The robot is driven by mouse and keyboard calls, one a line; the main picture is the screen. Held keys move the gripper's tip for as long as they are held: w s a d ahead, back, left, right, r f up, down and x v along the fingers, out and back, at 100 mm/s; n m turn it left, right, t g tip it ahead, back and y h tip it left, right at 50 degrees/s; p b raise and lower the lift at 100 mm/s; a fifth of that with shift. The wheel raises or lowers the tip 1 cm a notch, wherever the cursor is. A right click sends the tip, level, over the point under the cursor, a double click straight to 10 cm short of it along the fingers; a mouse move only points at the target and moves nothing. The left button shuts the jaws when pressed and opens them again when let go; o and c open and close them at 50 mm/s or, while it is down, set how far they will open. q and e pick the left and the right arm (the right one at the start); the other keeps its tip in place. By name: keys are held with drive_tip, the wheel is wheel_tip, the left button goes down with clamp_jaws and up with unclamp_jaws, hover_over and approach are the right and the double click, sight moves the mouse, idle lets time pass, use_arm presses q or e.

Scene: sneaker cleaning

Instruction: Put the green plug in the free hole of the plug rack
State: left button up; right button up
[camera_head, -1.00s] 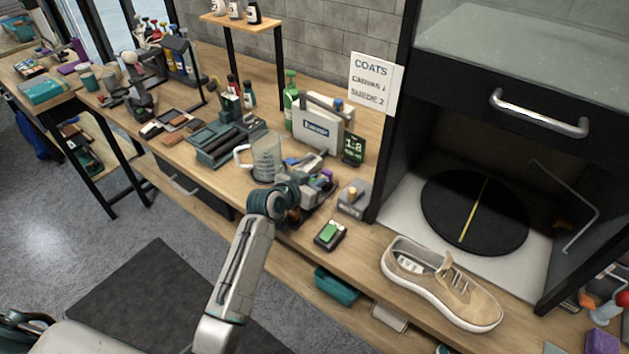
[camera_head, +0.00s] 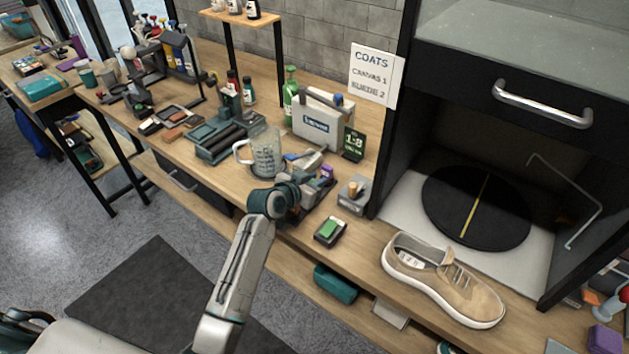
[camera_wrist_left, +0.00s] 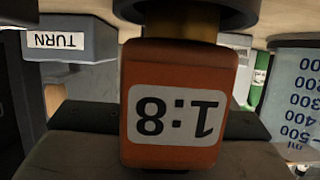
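My left gripper (camera_head: 288,198) is over the front of a dark rack-like holder (camera_head: 318,196) in the head view and hides part of it. Purple (camera_head: 326,172) and blue pieces show at the holder. In the left wrist view an orange block (camera_wrist_left: 172,112) with an upside-down 1:8 label and a brass neck (camera_wrist_left: 180,22) fills the middle, very close. Dark grey shapes flank it low in the view; I cannot tell whether the fingers grip it. I cannot make out a green plug or the free hole. My right gripper is out of view.
A clear measuring jug (camera_head: 265,153) stands just behind my gripper. A grey TURN block (camera_head: 353,194), a green-topped box (camera_head: 329,230) and a tan sneaker (camera_head: 440,280) are to the right. A white dispenser (camera_head: 318,124) and a green 1:8 card (camera_head: 353,144) stand behind.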

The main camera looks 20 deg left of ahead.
use_arm(q)
drive_tip(key=o, duration=0.3)
drive_tip(key=shift+s+f, duration=0.1)
drive_tip(key=shift+f, duration=0.15)
drive_tip(key=shift+s+a, duration=0.1)
drive_tip(key=shift+s, duration=0.25)
drive_tip(key=v, duration=0.3)
drive_tip(key=b+v, duration=0.1)
drive_tip(key=v, duration=0.2)
drive_tip(key=b+v, duration=0.1)
drive_tip(key=v, duration=0.2)
drive_tip(key=shift+a+r, duration=0.1)
drive_tip(key=shift+r, duration=0.25)
drive_tip(key=shift+s+a+r, duration=0.1)
drive_tip(key=shift+s+r, duration=0.1)
drive_tip(key=shift+s, duration=0.15)
